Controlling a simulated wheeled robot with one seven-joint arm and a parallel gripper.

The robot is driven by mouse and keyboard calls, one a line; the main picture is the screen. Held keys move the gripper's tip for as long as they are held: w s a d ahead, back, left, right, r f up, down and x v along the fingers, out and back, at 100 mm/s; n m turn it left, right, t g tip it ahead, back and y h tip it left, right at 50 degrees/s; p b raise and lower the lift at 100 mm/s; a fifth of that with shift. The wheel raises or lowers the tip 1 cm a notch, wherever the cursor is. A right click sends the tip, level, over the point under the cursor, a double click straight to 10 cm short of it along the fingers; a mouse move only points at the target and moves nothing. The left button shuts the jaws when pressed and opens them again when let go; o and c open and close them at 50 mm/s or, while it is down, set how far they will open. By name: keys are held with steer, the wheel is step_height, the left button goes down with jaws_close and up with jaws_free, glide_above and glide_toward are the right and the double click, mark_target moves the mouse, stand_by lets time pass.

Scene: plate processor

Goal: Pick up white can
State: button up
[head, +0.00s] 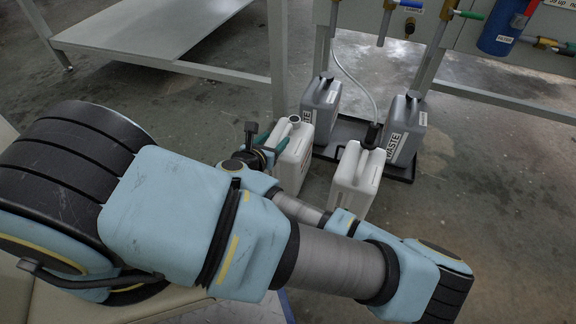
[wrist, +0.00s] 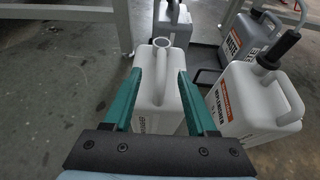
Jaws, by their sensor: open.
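A white can (head: 295,155) with an open round neck stands upright on the floor; in the wrist view the can (wrist: 158,90) is straight ahead. My gripper (head: 268,142) is beside its top in the head view. In the wrist view my gripper (wrist: 159,73) is open, one green finger on each side of the can. I cannot tell whether the fingers touch it. A second white can (head: 357,178) stands to the right with a dark fitting in its neck. It also shows in the wrist view (wrist: 250,102), with an orange label. My arm hides part of both cans' lower ends.
A table leg (head: 278,60) rises just behind the first white can. Floor at right is clear.

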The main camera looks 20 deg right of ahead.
mark_target(286, 129)
steer(key=b+x, duration=0.1)
steer(key=x, duration=0.4)
steer(key=shift+w+d, duration=0.15)
steer(key=shift+d, duration=0.05)
steer(key=b+x, duration=0.2)
steer(key=x, duration=0.2)
steer(key=shift+b, duration=0.4)
steer(key=shift+w+d+f, duration=0.1)
steer(key=shift+w+d, duration=0.3)
steer(key=shift+d, duration=0.05)
steer(key=shift+c, duration=0.4)
jaws_close()
